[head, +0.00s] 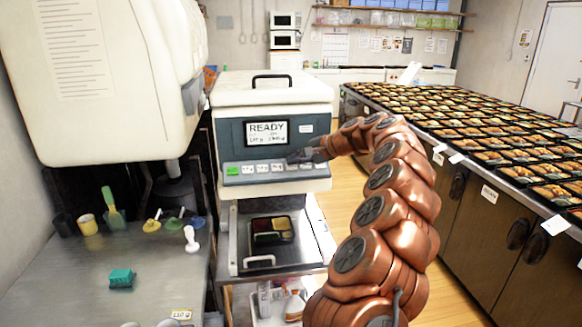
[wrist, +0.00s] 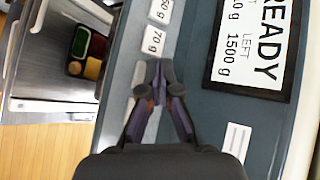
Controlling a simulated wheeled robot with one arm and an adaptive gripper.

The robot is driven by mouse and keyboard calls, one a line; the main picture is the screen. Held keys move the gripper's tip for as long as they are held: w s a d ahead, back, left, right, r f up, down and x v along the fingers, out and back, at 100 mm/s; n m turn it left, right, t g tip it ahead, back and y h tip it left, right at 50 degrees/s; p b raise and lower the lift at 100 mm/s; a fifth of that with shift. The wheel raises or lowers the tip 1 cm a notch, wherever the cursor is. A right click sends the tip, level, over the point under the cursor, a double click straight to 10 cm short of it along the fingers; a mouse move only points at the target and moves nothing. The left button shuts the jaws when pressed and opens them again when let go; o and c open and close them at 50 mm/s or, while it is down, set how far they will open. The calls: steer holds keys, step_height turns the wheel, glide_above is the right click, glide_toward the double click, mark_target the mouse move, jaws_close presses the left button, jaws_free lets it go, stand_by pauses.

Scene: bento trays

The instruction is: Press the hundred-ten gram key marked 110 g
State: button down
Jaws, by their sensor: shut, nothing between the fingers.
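The machine's key panel (head: 262,168) runs along the front below a display (head: 267,132) reading READY. It has a green key (head: 232,171) at the left and a row of white keys to its right. In the wrist view a key marked 70 g (wrist: 154,40) is readable. Beyond it, two pale keys (wrist: 138,74) lie beside and partly behind my fingers, their labels unreadable. No 110 g label can be read. My gripper (wrist: 158,66) is shut and empty, its tips over the panel just past the 70 g key; it also shows at the panel's right part in the head view (head: 292,158). Contact cannot be told.
A bento tray (head: 271,240) with food sits in the bay below the panel. A large white hopper machine (head: 110,70) stands at the left, above a grey table (head: 150,275) with cups and small tools. A long counter (head: 470,165) filled with bento trays runs along the right.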

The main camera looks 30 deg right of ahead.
steer(key=shift+r, duration=0.1)
steer(key=r, duration=0.1)
steer(key=s+r, duration=0.1)
steer(key=s+a+r+p, duration=0.1)
steer(key=r, duration=0.1)
steer(key=shift+s, duration=0.15)
stand_by(0.3)
steer(key=shift+a, duration=0.1)
stand_by(0.5)
